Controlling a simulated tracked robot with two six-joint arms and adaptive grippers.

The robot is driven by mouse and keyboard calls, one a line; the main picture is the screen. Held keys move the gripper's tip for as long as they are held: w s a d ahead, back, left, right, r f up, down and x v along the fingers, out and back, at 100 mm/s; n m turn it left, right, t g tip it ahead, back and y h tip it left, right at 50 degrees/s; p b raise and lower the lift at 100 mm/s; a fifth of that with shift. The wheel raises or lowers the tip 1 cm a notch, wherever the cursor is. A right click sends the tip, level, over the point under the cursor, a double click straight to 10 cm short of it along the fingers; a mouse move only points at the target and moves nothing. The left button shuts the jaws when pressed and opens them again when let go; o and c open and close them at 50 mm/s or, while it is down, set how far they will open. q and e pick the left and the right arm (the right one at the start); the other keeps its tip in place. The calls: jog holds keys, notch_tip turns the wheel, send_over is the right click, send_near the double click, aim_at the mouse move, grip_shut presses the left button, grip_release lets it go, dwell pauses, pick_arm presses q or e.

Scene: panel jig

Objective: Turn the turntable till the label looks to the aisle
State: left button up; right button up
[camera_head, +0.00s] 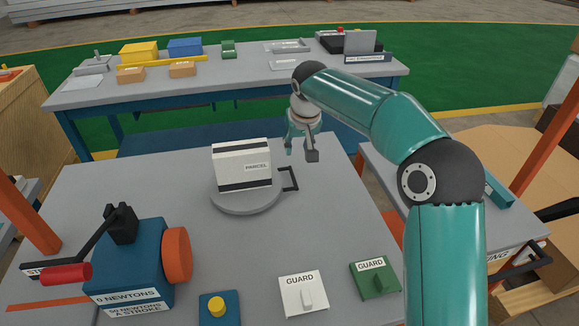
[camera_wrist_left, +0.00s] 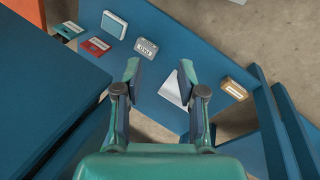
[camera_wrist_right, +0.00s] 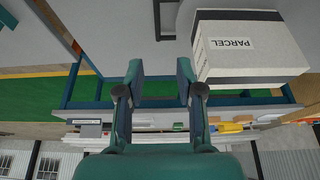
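The white parcel (camera_head: 241,160) with dark bands stands upright on the round grey turntable (camera_head: 246,210). A dark handle (camera_head: 293,180) sticks out from the turntable's right side. My right gripper (camera_head: 301,152) is open and empty, above the table, behind and to the right of the handle, apart from it. In the right wrist view the parcel (camera_wrist_right: 250,55) and handle (camera_wrist_right: 164,20) lie beyond the open fingers (camera_wrist_right: 160,78). My left gripper (camera_wrist_left: 158,75) is open and empty; the head view does not show it.
A blue press (camera_head: 130,260) with a red-gripped lever stands at front left. A yellow button (camera_head: 217,307), a white guard switch (camera_head: 304,294) and a green one (camera_head: 375,278) sit at the front. The table right of the turntable is clear. A back bench (camera_head: 220,80) holds boxes.

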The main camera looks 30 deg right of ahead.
aim_at(294, 177)
jog(key=x, duration=0.5)
jog(key=p+x, duration=0.1)
jog(key=x, duration=1)
jog(key=shift+d+f, duration=0.2)
jog(key=shift+d, duration=0.1)
grip_shut()
jog(key=shift+d, duration=0.2)
